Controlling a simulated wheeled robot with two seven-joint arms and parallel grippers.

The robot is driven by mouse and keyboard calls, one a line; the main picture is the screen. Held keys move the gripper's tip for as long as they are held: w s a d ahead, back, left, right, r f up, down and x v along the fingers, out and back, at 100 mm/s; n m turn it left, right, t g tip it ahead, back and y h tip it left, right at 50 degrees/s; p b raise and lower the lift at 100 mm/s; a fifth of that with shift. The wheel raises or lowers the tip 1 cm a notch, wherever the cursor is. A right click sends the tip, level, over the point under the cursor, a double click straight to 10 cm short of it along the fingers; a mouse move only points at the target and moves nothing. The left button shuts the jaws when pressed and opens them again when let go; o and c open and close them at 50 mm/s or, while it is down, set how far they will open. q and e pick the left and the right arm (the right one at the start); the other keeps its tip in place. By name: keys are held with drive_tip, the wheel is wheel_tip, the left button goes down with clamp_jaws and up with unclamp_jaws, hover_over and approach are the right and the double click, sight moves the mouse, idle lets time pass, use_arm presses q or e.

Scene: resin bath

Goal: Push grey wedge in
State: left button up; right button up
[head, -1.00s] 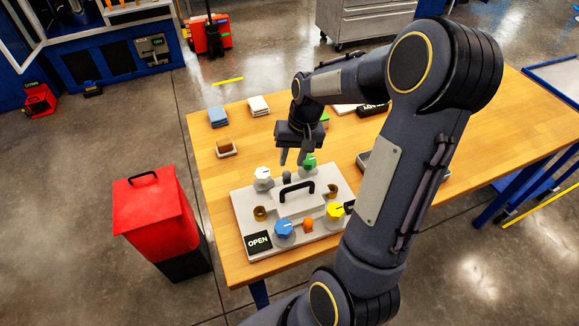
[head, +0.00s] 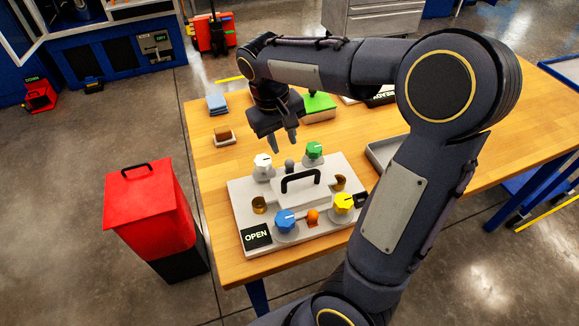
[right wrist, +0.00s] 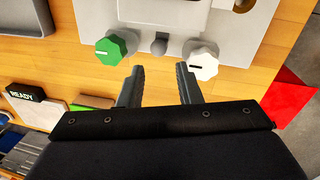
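The grey wedge (head: 289,165) is a small dark grey knob-like piece at the far edge of the pale bath lid (head: 240,203), between the white knob (head: 262,162) and the green knob (head: 314,150). In the right wrist view the wedge (right wrist: 159,44) stands just beyond my fingertips, roughly centred between them. My right gripper (head: 285,147) is above the table at the wedge's far side, fingers pointing down. The right wrist view shows its fingers (right wrist: 160,72) apart with nothing between them. How deep the wedge sits is unclear. My left gripper is not in view.
The lid carries a black handle (head: 300,177), a blue knob (head: 285,222), a yellow knob (head: 343,203), an orange piece (head: 312,216) and an OPEN sign (head: 256,237). A grey tray (head: 380,155) and a green-topped block (head: 319,106) are nearby. A red bin (head: 150,205) stands left.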

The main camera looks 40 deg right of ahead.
sight(289, 160)
drive_tip(key=f, duration=0.3)
drive_tip(key=d+f, duration=0.1)
drive_tip(key=f, duration=0.3)
drive_tip(key=shift+s+d+f, duration=0.1)
drive_tip(key=shift+d+f, duration=0.1)
